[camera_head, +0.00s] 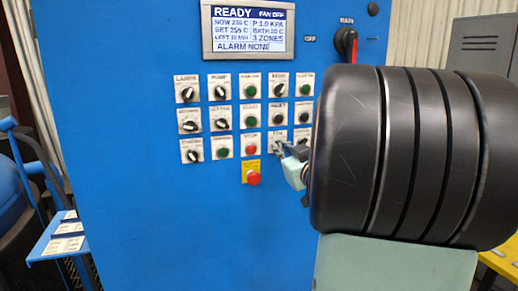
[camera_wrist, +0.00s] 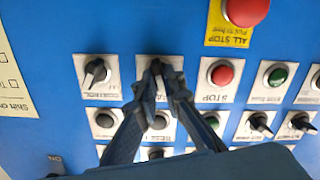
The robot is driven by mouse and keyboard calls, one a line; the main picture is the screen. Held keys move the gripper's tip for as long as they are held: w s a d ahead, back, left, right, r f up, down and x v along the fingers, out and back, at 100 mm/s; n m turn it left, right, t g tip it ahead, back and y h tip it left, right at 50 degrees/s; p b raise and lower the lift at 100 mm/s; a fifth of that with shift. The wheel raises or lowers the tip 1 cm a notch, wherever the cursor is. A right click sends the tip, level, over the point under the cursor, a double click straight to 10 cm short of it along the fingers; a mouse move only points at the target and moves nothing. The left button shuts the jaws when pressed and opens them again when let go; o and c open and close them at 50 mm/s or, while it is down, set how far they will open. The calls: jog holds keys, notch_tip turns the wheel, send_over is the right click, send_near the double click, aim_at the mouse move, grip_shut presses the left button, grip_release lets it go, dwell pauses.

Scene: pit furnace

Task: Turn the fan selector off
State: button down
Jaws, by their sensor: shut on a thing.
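The fan selector (camera_head: 277,137) is a dark knob on a white plate in the lower button row of the blue panel, partly covered by my gripper. In the wrist view, which is upside down, the fan selector (camera_wrist: 156,67) shows between my fingertips. My gripper (camera_head: 283,150) is at the panel with its fingers shut on the knob, one on each side; it also shows in the wrist view (camera_wrist: 163,78). The display (camera_head: 248,28) reads READY and FAN OFF at its top. The knob's exact angle is hard to read behind the fingers.
The red STOP button (camera_head: 250,149) is left of the fan selector, with the red all-stop button (camera_head: 253,178) on a yellow plate below. Another selector (camera_wrist: 95,72) is on the other side. Several buttons and selectors surround my fingers.

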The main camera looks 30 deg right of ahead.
jog(key=shift+f+b, duration=0.1)
jog(key=shift+b, duration=0.2)
jog(key=n+b, duration=0.2)
jog(key=shift+n, duration=0.4)
jog(key=c, duration=2)
grip_release()
jog(key=shift+c, duration=0.2)
jog(key=shift+r, duration=0.2)
